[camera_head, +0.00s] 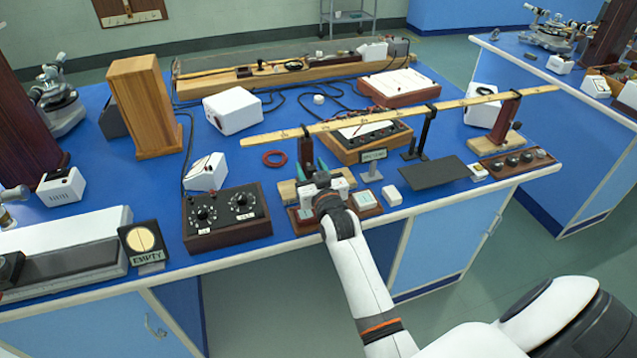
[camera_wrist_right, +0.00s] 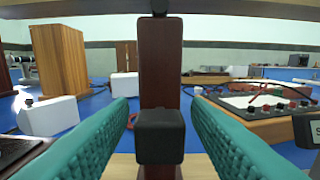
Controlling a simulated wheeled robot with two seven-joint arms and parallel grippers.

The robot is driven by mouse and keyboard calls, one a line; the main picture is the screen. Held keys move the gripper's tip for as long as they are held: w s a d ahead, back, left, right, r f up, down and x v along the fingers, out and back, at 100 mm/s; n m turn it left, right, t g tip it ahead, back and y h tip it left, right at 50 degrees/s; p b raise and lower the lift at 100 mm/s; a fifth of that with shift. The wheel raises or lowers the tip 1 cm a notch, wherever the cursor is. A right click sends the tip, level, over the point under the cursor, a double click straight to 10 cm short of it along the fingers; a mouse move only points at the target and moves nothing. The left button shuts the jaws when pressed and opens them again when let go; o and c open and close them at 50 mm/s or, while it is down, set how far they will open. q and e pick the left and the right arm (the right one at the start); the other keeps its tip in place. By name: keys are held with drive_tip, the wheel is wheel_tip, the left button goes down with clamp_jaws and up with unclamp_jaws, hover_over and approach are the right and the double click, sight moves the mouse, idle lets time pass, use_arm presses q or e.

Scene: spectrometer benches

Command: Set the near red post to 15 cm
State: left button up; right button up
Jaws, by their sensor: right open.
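The near red post (camera_head: 306,148) is a dark reddish-brown upright on a pale wooden base (camera_head: 288,189), under the left part of the long yellow scale beam (camera_head: 380,118). In the right wrist view the post (camera_wrist_right: 160,70) stands upright in the middle, with a black block (camera_wrist_right: 160,135) on its near face. My right gripper (camera_head: 311,172) is at the post, low down. Its green fingers (camera_wrist_right: 161,112) are open, one on each side of the post and block, with a visible gap on both sides. Scale readings are too small to make out. My left gripper is not in view.
A second red post (camera_head: 505,118) and a black stand (camera_head: 425,132) are farther right under the beam. A dial box (camera_head: 226,217) stands left of my right gripper, and a black plate (camera_head: 434,173) lies right. A red ring (camera_head: 275,158) lies behind.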

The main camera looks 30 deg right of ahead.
drive_tip(key=v, duration=1)
drive_tip(key=shift+s+b, duration=0.3)
drive_tip(key=shift+s, duration=0.05)
